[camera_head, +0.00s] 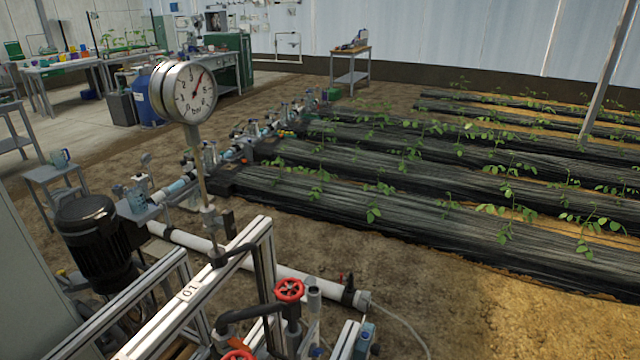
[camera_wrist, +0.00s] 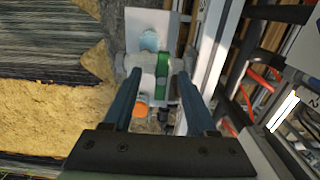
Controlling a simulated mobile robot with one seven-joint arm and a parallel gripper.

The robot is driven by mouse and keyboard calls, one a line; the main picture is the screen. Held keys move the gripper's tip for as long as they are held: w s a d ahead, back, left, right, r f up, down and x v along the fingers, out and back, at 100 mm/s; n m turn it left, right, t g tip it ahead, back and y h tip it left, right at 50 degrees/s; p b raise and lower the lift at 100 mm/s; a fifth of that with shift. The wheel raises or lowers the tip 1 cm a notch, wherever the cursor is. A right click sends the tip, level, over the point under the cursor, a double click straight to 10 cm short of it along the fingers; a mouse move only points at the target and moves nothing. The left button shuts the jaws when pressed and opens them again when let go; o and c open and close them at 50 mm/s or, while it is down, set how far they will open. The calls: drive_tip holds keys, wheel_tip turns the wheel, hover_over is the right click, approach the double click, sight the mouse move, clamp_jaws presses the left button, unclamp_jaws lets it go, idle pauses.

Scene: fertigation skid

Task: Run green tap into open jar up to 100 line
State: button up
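In the wrist view my gripper (camera_wrist: 155,70) reaches down with its two fingers spread apart. A green part (camera_wrist: 162,75), which looks like the green tap, lies between the fingers, nearer the right one, with a visible gap on its left. I cannot tell whether a finger touches it. A pale blue round thing (camera_wrist: 150,40) on a light plate (camera_wrist: 165,25) lies just beyond the fingertips; it may be the jar. No 100 line can be read. An orange part (camera_wrist: 141,109) shows between the fingers. My gripper does not show in the head view.
In the head view a pressure gauge (camera_head: 190,92) stands on a pole above the skid frame (camera_head: 262,240). A red handwheel (camera_head: 289,289) and a white pipe (camera_head: 250,262) are near. Planted black-covered beds (camera_head: 400,205) lie to the right. Orange hoses (camera_wrist: 250,100) run right of my gripper.

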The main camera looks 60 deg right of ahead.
drive_tip(key=shift+r, duration=0.1)
wheel_tip(320, 180, up, 13)
drive_tip(key=p, duration=0.2)
idle(0.4)
idle(0.9)
